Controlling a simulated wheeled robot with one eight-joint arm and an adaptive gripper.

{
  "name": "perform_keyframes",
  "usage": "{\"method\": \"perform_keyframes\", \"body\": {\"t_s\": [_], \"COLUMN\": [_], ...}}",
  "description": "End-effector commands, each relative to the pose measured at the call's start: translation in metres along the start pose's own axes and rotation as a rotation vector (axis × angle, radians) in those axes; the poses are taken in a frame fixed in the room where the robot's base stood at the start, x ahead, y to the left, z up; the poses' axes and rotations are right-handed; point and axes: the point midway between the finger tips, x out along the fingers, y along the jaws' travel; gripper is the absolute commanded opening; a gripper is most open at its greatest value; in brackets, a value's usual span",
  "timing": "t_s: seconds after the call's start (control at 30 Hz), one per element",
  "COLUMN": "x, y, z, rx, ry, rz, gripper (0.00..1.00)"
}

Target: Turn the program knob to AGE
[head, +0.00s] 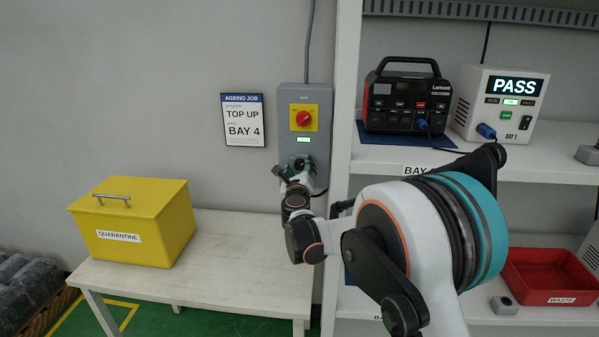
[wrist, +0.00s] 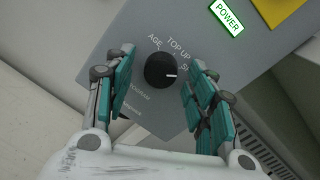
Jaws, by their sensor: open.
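The black program knob (wrist: 158,64) is on the grey panel (wrist: 110,62), with its white pointer mark facing right in the wrist view. The label AGE (wrist: 154,42) is above and slightly left of the knob, with TOP UP (wrist: 178,50) above right. A third label at the right is partly hidden by a finger. My gripper (wrist: 157,77) is open, with one teal-padded finger on each side of the knob and gaps to both. In the head view my gripper (head: 293,173) is at the lower part of the grey control box (head: 322,110) and covers the knob.
A red switch (head: 303,118) on a yellow plate is above on the box, with a lit POWER sign (wrist: 227,17) below it. The job card (head: 243,120) reads TOP UP, BAY 4. A yellow quarantine box (head: 135,222) stands on the white bench (head: 225,245). A shelf is at the right.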

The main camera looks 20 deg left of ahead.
Motion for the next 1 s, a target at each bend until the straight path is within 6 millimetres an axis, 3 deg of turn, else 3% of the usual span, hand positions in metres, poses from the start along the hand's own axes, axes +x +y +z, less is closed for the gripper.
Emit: {"method": "perform_keyframes", "body": {"t_s": [0.27,0.47,1.0], "x": [0.0013,0.0012,0.001], "y": [-0.0002,-0.0002,-0.0006], "z": [0.0002,0.0002,0.001], "rx": [0.0,0.0,-0.105], "ry": [0.0,0.0,0.007], "rz": [0.0,0.0,0.004], "gripper": [0.5,0.07,0.06]}}
